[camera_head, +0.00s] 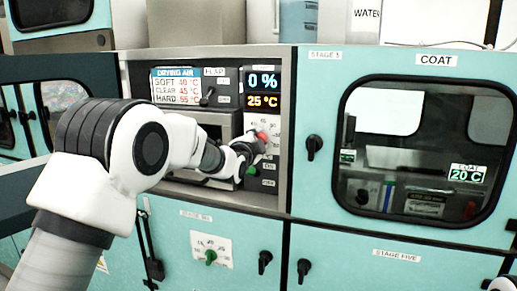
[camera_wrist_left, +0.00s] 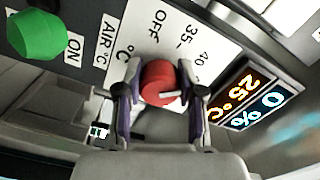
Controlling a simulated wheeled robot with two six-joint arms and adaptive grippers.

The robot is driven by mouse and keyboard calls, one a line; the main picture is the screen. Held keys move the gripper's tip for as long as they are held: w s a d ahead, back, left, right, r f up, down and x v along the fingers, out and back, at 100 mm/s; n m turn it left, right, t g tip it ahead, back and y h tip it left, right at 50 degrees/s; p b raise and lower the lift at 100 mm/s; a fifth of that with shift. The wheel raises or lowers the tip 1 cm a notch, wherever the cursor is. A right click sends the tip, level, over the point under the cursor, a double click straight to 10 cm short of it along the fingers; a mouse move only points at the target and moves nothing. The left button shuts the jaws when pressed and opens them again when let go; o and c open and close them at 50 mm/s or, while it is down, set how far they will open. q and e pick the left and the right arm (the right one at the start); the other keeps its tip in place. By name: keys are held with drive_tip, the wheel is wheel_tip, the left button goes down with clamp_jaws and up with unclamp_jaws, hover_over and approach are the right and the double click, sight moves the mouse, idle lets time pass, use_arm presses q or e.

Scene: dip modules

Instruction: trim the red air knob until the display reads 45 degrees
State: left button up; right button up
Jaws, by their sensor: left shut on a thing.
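The red air knob (camera_head: 262,137) sits on a white dial plate right of the drying opening. In the left wrist view the red knob (camera_wrist_left: 160,83) is between the two fingers of my left gripper (camera_wrist_left: 160,92), which is shut on it. My left gripper (camera_head: 254,147) partly covers the dial in the head view. The dial plate (camera_wrist_left: 187,22) shows OFF, 35 and 40; the rest is partly hidden. The display (camera_head: 263,91) above reads 0 % and 25 °C; it also shows in the left wrist view (camera_wrist_left: 250,97).
A green button (camera_wrist_left: 37,35) marked ON is close to the knob. A chart (camera_head: 176,86) lists soft 40, clear 45 and hard 55 °C. A black switch (camera_head: 207,96) is left of the display. The coat oven (camera_head: 437,61) stands to the right, showing 20 C.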

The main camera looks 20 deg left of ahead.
use_arm(q)
drive_tip(key=m+b, duration=0.2)
drive_tip(key=m, duration=0.1)
drive_tip(key=shift+f+m, duration=0.1)
drive_tip(key=shift+m, duration=0.3)
drive_tip(key=shift+r+m+b, duration=0.2)
drive_tip(key=shift+m+b, duration=0.9)
drive_tip(key=shift+m, duration=0.8)
drive_tip(key=o, duration=1.1)
drive_tip(key=shift+o, duration=0.2)
drive_tip(key=s, duration=1.2)
drive_tip(key=shift+a, duration=0.2)
